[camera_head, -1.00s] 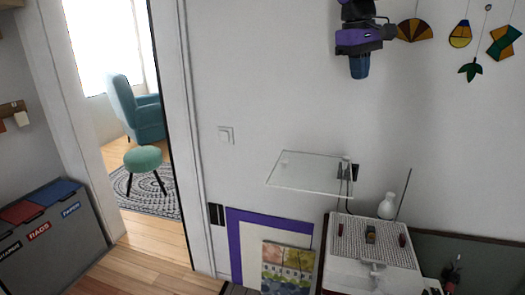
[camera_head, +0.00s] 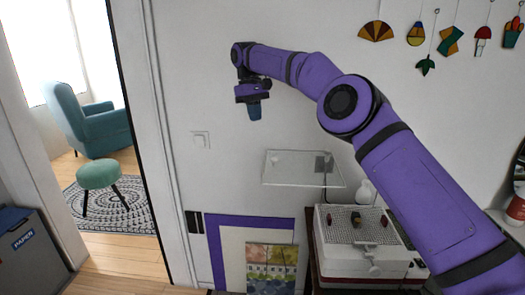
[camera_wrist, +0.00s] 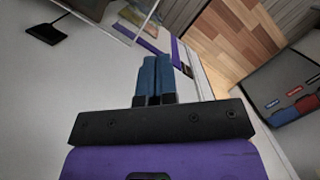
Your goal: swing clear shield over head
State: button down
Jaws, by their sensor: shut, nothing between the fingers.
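The clear shield (camera_head: 290,170) is a flat, see-through plate. It sticks out from the wall above the white machine, joined to a dark bracket at its right end. In the wrist view a part of the shield (camera_wrist: 127,22) shows at the top left. The white machine (camera_head: 345,262) stands below and to the right, with a perforated top and small parts on it; I cannot tell which part is its head. My gripper (camera_head: 254,112) has blue fingers pointing down, above and left of the shield, apart from it. The fingers (camera_wrist: 153,62) are shut together and empty.
A white bottle (camera_head: 366,190) stands behind the machine. Coloured glass ornaments (camera_head: 450,40) hang on the wall at the upper right. A purple-framed board (camera_head: 215,245) leans below the shield. A doorway with a green stool (camera_head: 98,174) is at the left.

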send_over(271, 164)
jog(key=w+a, duration=0.3)
jog(key=a, duration=0.1)
jog(key=w+a+f+x, duration=0.1)
jog(key=w+x, duration=0.1)
jog(key=x, duration=0.7)
jog(key=shift+s+d, duration=0.65)
jog(key=shift+s+d+f, duration=0.2)
jog(key=shift+s+d, duration=0.4)
jog(key=shift+s, duration=0.1)
jog(key=shift+s+d, duration=0.1)
